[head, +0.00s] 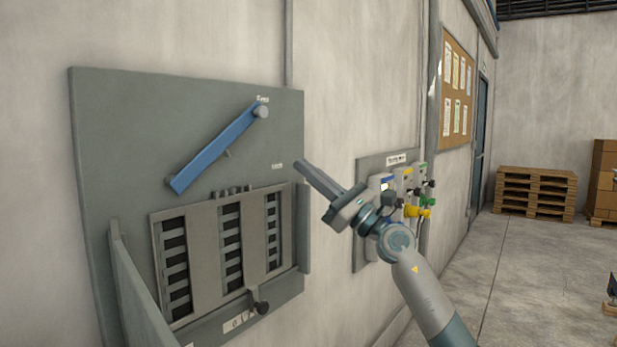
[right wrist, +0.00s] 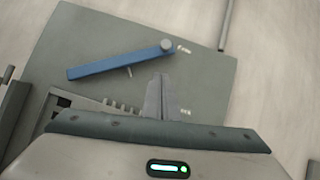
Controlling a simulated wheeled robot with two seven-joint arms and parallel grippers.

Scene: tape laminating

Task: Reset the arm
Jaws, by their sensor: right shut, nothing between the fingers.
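My right gripper (head: 302,165) is shut and empty, its fingers pointing left toward the grey wall panel (head: 130,120). It appears just off the panel's right edge. In the right wrist view its closed fingers (right wrist: 162,88) show in front of the same panel (right wrist: 110,38). A blue lever arm (head: 215,150) sits on the panel, slanting up to the right to a round grey pivot (head: 261,111). The lever also shows in the right wrist view (right wrist: 115,62), apart from the fingers in the picture. My left gripper is not in view.
Below the lever is a slotted grey unit (head: 203,255) with a dark knob (head: 262,308) and an open grey door (head: 138,290). Behind my right arm is a smaller panel (head: 365,170) with coloured devices.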

